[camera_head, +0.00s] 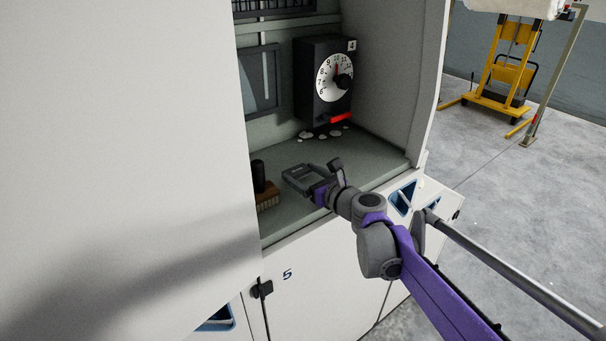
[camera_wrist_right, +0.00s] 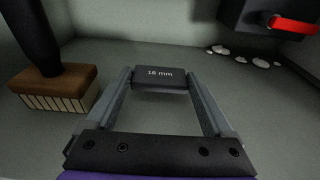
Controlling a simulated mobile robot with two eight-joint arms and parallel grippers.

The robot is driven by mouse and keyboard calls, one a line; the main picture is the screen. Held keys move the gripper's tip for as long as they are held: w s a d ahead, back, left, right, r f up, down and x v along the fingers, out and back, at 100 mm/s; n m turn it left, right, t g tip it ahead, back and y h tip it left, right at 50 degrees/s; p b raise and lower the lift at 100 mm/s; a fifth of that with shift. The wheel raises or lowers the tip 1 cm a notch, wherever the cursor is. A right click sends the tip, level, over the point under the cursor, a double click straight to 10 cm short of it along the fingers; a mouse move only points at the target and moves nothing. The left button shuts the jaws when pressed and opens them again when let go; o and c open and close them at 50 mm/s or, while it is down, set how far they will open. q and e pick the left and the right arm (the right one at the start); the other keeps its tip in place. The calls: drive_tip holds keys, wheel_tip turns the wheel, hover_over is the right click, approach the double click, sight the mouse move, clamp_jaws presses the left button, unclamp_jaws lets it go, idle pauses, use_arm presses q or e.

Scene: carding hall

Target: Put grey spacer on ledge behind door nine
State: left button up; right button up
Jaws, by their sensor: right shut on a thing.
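My right gripper (camera_head: 296,173) reaches into an open recess of the white machine. In the right wrist view the gripper (camera_wrist_right: 160,82) is shut on a dark grey block marked "16 mm", the grey spacer (camera_wrist_right: 160,79), held between its fingertips. The spacer is over the grey-green recess floor (camera_head: 350,150); I cannot tell whether it touches it. My left gripper is not in view.
A brush with a wooden head (camera_wrist_right: 55,85) and dark handle stands left of the gripper. A black dial box (camera_head: 322,80) with a red bar is on the back wall, with white fluff (camera_head: 318,135) below. A yellow lift (camera_head: 505,75) stands on the open floor at right.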

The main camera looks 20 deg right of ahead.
drive_tip(key=shift+f, duration=0.55)
drive_tip(key=o, duration=1.1)
drive_tip(key=shift+s, duration=0.1)
drive_tip(key=shift+r, duration=0.1)
